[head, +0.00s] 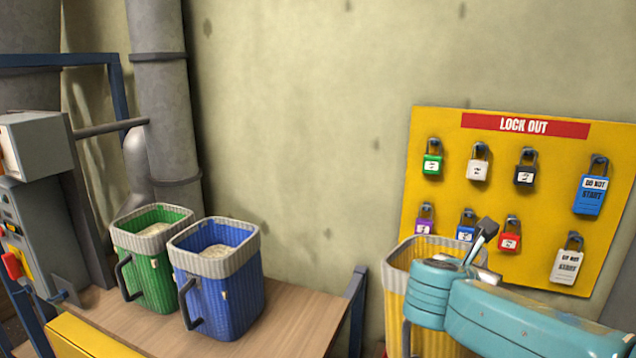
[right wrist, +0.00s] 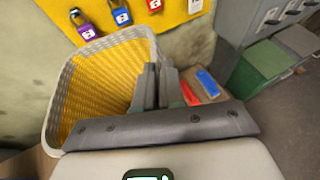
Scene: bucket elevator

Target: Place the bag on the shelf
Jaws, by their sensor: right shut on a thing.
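A yellow woven bag (head: 396,305) with a pale rim hangs at the lower right of the head view, partly hidden by my teal right arm. It also shows in the right wrist view (right wrist: 105,85), open at the top, with a yellow inside. My right gripper (right wrist: 158,82) is shut at the bag's near right side; the exact grip point is hidden by the fingers. The wooden shelf (head: 305,310) lies lower left. A green bag (head: 145,265) and a blue bag (head: 217,290) stand upright on it, side by side. My left gripper is out of view.
Bare shelf top lies right of the blue bag, ending at a blue post (head: 355,310). A yellow lockout board (head: 450,125) with several padlocks hangs behind the yellow bag. A grey control box (head: 40,235) and pipe (head: 162,90) stand at left.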

